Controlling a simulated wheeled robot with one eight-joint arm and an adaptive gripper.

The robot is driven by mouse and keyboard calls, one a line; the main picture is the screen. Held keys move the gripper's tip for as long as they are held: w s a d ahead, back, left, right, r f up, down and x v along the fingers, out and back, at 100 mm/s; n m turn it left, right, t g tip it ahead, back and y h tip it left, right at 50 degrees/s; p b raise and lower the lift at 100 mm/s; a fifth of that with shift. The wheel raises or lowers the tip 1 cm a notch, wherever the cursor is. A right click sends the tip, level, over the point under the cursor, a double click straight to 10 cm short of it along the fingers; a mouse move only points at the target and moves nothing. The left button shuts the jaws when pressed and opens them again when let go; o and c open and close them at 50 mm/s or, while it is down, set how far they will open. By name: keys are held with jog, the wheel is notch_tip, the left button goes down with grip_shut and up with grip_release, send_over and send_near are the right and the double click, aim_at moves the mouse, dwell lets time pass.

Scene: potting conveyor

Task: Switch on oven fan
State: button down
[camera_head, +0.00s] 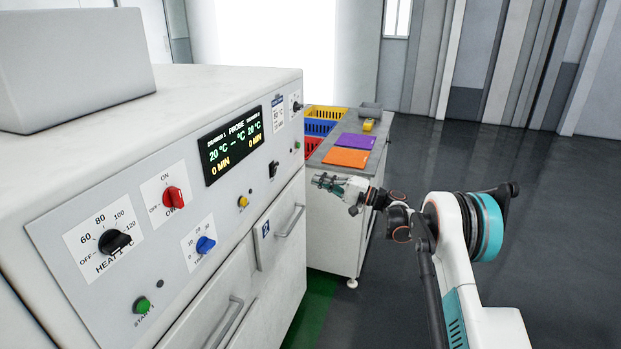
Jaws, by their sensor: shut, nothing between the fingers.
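The oven's (215,95) white front panel fills the left of the view. A red rotary knob (174,198) sits on a plate marked ON and OFF; the word below it is partly hidden by the knob. A small black switch (272,169) sits below the display, and a black knob (296,106) is at the panel's far upper right. I cannot read which control is labelled as the fan. My gripper (318,182) is shut and empty, pointing left, in front of the panel's far end and apart from the controls.
A black HEAT knob (114,241), blue knob (205,244), yellow button (242,202) and green button (141,305) are also on the panel. Drawer handles (291,221) stick out below. Behind my gripper stands a bench (336,222) with coloured crates and mats. Open floor lies right.

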jog(key=b+x, duration=0.3)
jog(key=x, duration=0.9)
jog(key=shift+a, duration=0.2)
jog(key=shift+w+a+r+h+p, duration=0.15)
jog(key=shift+a+r+h+p, duration=0.2)
jog(key=shift+h+p, duration=0.25)
jog(key=shift+d, duration=0.35)
jog(key=s+d+r+p, duration=0.2)
jog(key=s+d, duration=0.2)
jog(key=d, duration=0.8)
jog(key=shift+s+d+r, duration=0.15)
jog(key=shift+s, duration=0.25)
